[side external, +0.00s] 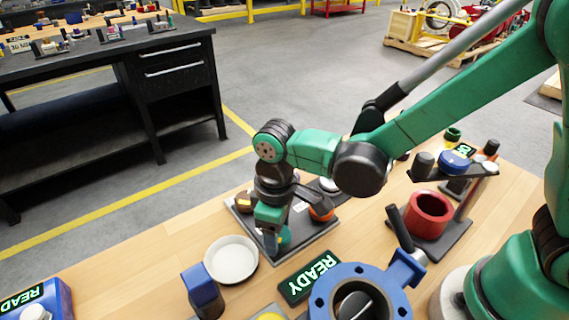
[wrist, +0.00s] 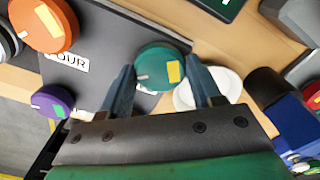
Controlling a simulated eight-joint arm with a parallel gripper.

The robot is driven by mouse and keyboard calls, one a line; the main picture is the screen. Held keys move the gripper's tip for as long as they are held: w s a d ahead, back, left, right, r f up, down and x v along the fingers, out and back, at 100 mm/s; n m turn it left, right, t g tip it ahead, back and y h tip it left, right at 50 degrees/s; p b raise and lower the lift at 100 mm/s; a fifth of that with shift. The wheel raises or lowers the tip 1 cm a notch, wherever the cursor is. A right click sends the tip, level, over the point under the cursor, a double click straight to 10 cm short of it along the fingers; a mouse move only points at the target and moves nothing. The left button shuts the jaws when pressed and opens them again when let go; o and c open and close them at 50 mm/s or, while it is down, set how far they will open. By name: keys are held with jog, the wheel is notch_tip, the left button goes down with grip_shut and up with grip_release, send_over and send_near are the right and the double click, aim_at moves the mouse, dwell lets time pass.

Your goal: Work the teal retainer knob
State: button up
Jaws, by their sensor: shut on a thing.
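The teal retainer knob (wrist: 163,66) is a round disc with a yellow patch and a small white mark, on a dark plate (wrist: 108,22). In the side view the knob (side external: 285,237) shows partly behind my gripper (side external: 271,244), which points down at it. In the wrist view my gripper (wrist: 164,80) has one finger on each side of the knob and is shut on it. The contact points low on the knob are hidden.
An orange knob (wrist: 45,22) and a purple knob (wrist: 52,101) sit on the same plate. A white round dish (side external: 231,260) lies beside it. A READY sign (side external: 310,278), a blue valve body (side external: 345,285) and a red cylinder (side external: 428,212) stand nearby.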

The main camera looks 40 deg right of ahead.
jog(key=shift+m, duration=2.5)
jog(key=o, duration=1.3)
jog(key=shift+r, duration=2.8)
